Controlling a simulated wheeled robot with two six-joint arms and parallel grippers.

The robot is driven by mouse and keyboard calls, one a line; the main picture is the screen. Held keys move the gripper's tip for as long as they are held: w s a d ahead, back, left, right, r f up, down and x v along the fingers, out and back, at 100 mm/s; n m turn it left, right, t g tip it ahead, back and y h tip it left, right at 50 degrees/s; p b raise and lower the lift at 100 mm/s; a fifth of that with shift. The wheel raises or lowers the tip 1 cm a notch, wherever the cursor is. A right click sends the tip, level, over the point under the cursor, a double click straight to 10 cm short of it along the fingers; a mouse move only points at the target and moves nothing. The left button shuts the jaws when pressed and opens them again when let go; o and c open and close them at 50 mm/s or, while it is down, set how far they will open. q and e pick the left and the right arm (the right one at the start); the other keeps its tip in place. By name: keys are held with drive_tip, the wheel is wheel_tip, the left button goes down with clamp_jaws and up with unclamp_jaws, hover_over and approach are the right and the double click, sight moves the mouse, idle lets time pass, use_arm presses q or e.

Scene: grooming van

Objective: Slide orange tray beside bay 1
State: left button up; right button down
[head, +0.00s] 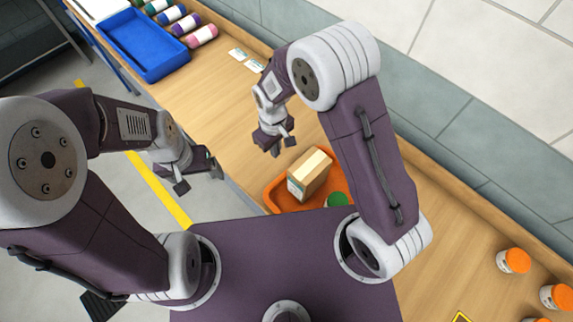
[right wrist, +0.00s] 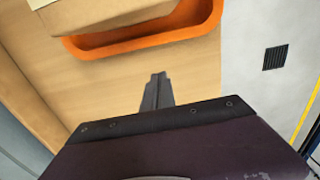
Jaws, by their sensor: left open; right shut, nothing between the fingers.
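The orange tray (head: 274,191) lies on the wooden bench in front of my base, partly hidden behind my right arm and my body. It holds a cardboard box (head: 310,174) and a green-topped item (head: 337,199). In the right wrist view the tray's orange rim (right wrist: 150,41) crosses the top. My right gripper (head: 276,149) is shut and empty, just beyond the tray's upper left end; its fingers (right wrist: 156,92) point toward the rim with a gap of bare wood between. My left gripper (head: 201,178) is open and empty, left of the tray, off the bench's near edge.
A blue tray (head: 143,45) stands at the bench's far left, with several colored bottles (head: 186,23) beside it. White cards (head: 246,59) lie along the back edge. Orange-capped jars (head: 513,261) stand at the right. The wood between the blue and orange trays is clear.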

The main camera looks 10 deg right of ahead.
drive_tip(key=f, duration=0.6)
drive_tip(key=shift+w+d+p, duration=0.2)
drive_tip(key=shift+d+p, duration=0.15)
drive_tip(key=shift+d, duration=0.05)
drive_tip(key=shift+s+d+f+p, duration=0.15)
drive_tip(key=shift+s+f+p, duration=0.15)
drive_tip(key=shift+p, duration=0.05)
drive_tip(key=shift+s+d+p, duration=0.25)
drive_tip(key=shift+s+d, duration=0.05)
drive_tip(key=shift+s, duration=0.2)
drive_tip(key=shift+s+d+p, duration=0.2)
drive_tip(key=shift+s+d, duration=0.05)
drive_tip(key=shift+s, duration=0.25)
drive_tip(key=shift+s+d, duration=0.35)
drive_tip(key=shift+s, duration=0.05)
use_arm(q)
drive_tip(key=shift+w+d+r, duration=0.15)
drive_tip(key=shift+r, duration=0.5)
drive_tip(key=shift+w+d+r, duration=0.1)
drive_tip(key=shift+d+r, duration=0.05)
drive_tip(key=shift+r, duration=0.45)
use_arm(e)
drive_tip(key=shift+w+f, duration=0.1)
